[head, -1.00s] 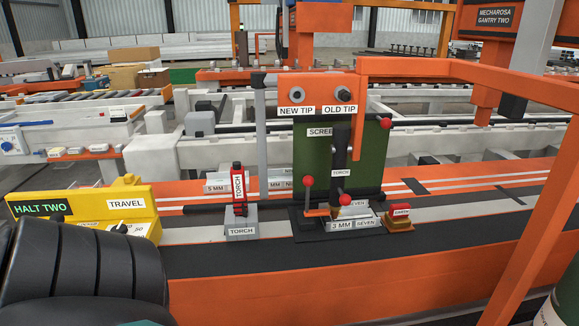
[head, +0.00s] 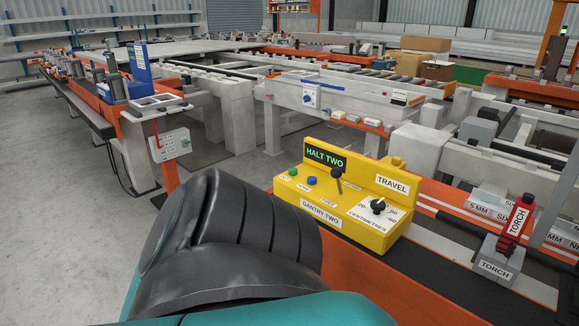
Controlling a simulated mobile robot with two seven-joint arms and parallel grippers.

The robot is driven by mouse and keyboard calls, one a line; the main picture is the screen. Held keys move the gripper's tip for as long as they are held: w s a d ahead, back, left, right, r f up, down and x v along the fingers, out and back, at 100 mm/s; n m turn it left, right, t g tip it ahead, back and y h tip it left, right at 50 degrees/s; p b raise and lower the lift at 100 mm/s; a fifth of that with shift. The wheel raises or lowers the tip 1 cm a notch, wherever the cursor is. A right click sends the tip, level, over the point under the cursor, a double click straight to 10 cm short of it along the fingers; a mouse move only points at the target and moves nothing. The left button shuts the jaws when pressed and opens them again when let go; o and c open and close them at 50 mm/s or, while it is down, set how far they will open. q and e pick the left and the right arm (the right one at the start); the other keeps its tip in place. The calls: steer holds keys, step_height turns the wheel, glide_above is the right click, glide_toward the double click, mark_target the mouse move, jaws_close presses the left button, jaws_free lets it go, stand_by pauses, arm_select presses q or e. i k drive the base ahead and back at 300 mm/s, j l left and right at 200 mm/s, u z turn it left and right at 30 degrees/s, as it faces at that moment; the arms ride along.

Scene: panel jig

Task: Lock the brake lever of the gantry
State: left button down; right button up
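The yellow control box (head: 345,235) labelled GANTRY TWO stands on the orange-edged gantry deck, right of the middle in the head view. Its dark screen (head: 326,157) reads HALT TWO in green. A black-knobbed lever (head: 337,177) stands nearly upright on its top; the small label in front of it is too small to read surely, so I cannot tell whether it is the brake lever. A green button (head: 293,171) and a blue button (head: 311,181) sit left of it. A black dial (head: 378,206) under TRAVEL is marked in centimetres. Neither gripper is in view.
My dark ribbed arm link fills the lower middle, partly in front of the box's left end. A red torch (head: 519,219) stands in its grey TORCH holder (head: 495,261) at the right. A grey control box (head: 170,144) stands farther left. The grey floor (head: 75,235) at left is clear.

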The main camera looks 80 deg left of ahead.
mark_target(335, 172)
steer(key=u, duration=2.2)
